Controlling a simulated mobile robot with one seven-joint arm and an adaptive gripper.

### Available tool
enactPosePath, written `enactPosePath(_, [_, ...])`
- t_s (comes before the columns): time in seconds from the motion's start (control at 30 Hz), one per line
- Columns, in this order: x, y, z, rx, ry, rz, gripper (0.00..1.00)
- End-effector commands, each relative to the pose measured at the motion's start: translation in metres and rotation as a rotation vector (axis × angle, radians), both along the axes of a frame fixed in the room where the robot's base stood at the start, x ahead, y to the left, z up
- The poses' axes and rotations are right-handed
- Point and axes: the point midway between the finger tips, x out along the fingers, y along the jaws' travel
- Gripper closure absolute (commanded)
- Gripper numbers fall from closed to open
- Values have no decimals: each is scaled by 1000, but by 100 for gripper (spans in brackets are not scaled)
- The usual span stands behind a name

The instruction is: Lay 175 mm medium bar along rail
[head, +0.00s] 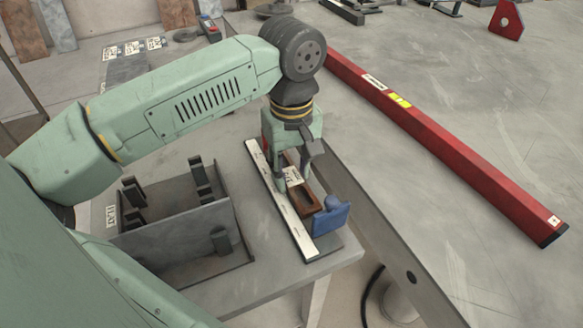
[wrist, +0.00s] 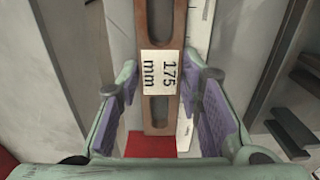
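The 175 mm medium bar (head: 305,199) is a brown slotted bar with a white "175 mm" label. It lies lengthwise in the positioner, alongside a white scale strip (head: 285,207). A blue block (head: 332,215) is at the bar's near end, and a red block (wrist: 155,144) shows near its other end. My gripper (head: 296,165) points down over the bar. In the wrist view the bar (wrist: 163,25) runs between the purple finger pads, with gaps on both sides. My gripper is open. In the head view the fingers partly hide the bar's far part.
A grey steel rack (head: 180,235) with dark upright posts stands left of the positioner on the grey table (head: 270,275). A long red beam (head: 440,140) lies on the floor to the right. Labelled places (head: 133,47) show at the back left.

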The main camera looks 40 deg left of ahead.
Motion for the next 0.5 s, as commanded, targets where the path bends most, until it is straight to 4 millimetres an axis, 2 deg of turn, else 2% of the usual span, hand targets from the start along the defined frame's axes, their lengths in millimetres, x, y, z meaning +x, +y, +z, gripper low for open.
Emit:
enactPosePath(0.27, [0, 0, 0, 0, 0, 0, 48])
enactPosePath(0.5, [0, 0, 0, 0, 0, 0, 47])
